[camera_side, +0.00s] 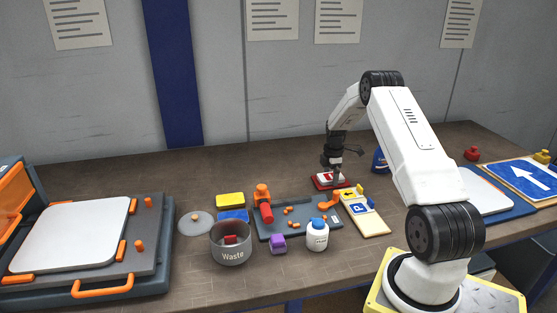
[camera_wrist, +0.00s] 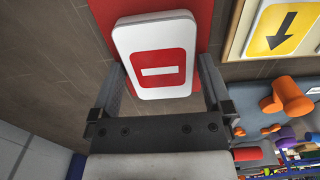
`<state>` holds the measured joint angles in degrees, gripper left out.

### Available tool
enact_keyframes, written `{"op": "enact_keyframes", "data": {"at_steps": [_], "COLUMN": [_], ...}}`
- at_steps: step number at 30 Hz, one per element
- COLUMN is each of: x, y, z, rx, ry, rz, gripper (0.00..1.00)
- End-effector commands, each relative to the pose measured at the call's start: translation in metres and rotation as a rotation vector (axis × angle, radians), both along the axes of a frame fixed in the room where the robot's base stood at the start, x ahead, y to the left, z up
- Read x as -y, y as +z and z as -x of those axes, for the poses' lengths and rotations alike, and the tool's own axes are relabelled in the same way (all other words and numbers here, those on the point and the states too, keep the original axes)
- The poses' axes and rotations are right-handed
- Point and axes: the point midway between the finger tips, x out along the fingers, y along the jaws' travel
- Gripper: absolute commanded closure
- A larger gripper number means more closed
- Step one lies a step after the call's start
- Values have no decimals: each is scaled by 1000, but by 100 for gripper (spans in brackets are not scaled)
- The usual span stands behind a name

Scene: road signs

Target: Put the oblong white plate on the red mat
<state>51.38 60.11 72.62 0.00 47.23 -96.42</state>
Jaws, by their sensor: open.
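The oblong white plate (camera_wrist: 157,55), with a red square and a white bar on its face, lies over the red mat (camera_wrist: 204,28) in the wrist view. The mat shows above the plate and along its right side. In the side view the plate (camera_side: 325,177) is partly hidden by my gripper, and red mat edges (camera_side: 320,186) show around it. My gripper (camera_wrist: 160,70) is open, with one finger at the left and one at the right of the plate's lower part. I cannot tell whether either finger touches it.
A cream board (camera_side: 364,216) with a blue parking sign and a yellow arrow plate (camera_wrist: 283,28) lies close to the right. Bare table lies behind the mat.

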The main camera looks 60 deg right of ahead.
Motion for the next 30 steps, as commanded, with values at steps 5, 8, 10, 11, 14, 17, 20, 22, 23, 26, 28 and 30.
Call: {"op": "enact_keyframes", "data": {"at_steps": [5,8,10,11,14,17,20,22,23,26,28,30], "x": [0,0,0,0,1,1,1,0,0,0,0,0], "y": [8,18,27,31,47,64,80,91,95,107,114,118], "z": [0,0,0,0,0,0,0,0,0,0,0,0], "rx": [1,1,1,2,2,2,2,2,2,1,1,1], "ry": [0,0,0,0,0,0,0,0,0,0,0,0], "rz": [1,1,1,2,2,2,2,2,2,1,1,1], "gripper": [0,0,0,0,0,0,0,0,0,0,0,0]}}
